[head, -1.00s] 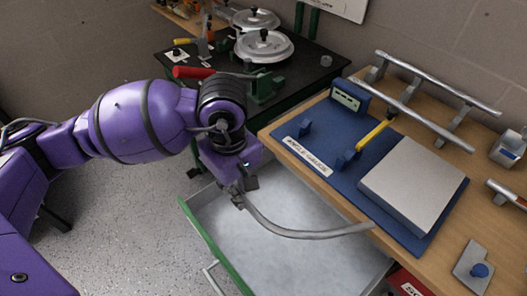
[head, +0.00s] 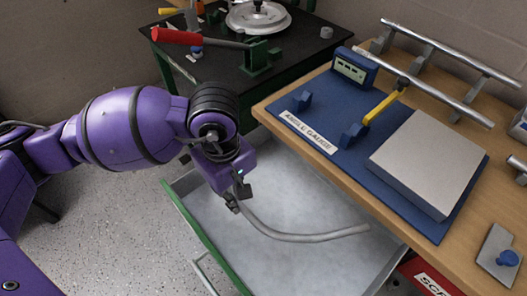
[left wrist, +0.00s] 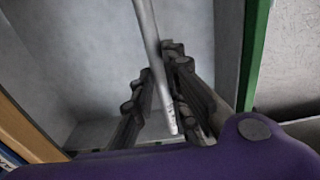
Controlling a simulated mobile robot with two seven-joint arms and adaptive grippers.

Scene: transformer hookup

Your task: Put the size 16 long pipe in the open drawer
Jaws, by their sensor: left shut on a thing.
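A long grey bent pipe (head: 300,237) is held by my left gripper (head: 233,199) near one end. The gripper is shut on it, and in the left wrist view the pipe (left wrist: 150,45) runs between the fingers (left wrist: 165,105). The pipe's free end points right in the head view. The open drawer (head: 194,233) has a green front and a pale grey inside, which looks empty. The pipe and gripper appear over the drawer's opening. I cannot tell whether the pipe touches the drawer floor. My right gripper is not in view.
The wooden workbench (head: 330,160) overhangs the drawer on the right, with a blue angle gauge board (head: 320,116) on it. Straight pipes (head: 450,50) rest on a rack there. A black table (head: 300,55) with a red-handled tool (head: 185,37) stands behind.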

